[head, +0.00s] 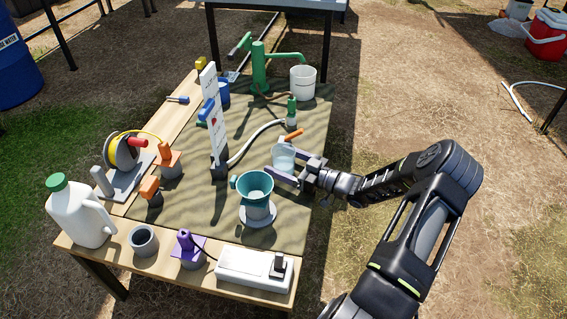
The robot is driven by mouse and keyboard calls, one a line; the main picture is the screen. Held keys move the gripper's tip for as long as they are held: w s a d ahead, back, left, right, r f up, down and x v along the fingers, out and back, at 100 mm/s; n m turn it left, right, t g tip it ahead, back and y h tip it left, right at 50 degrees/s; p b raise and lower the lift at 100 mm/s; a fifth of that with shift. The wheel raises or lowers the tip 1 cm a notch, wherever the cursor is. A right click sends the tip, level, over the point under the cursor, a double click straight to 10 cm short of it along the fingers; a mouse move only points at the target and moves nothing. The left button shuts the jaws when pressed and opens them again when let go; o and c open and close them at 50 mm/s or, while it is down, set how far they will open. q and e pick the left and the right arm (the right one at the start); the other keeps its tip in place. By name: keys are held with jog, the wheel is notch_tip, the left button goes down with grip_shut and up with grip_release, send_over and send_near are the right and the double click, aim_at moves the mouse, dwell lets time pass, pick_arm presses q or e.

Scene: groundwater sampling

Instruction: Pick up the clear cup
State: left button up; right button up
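The clear cup (284,154) stands on the olive mat (295,215) near the right side of the table, with something pale blue showing through its wall. My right gripper (281,161) reaches in from the right at the cup. Its two fingers are spread wide, one on the far side of the cup and one on the near side. I cannot tell whether either finger touches the cup. The near finger partly hides the cup's base. My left gripper is not in view.
A teal funnel (255,184) on a stand is close to the near finger. An orange-handled tool (292,135) and a green-capped bottle (291,111) lie beyond the cup. A green pump (259,70) and white bucket (302,80) stand at the back. A white power strip (240,265) lies in front.

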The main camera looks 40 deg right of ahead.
jog(key=c, duration=1.5)
jog(key=shift+o, duration=0.2)
notch_tip(320, 180, up, 10)
jog(key=p, duration=0.4)
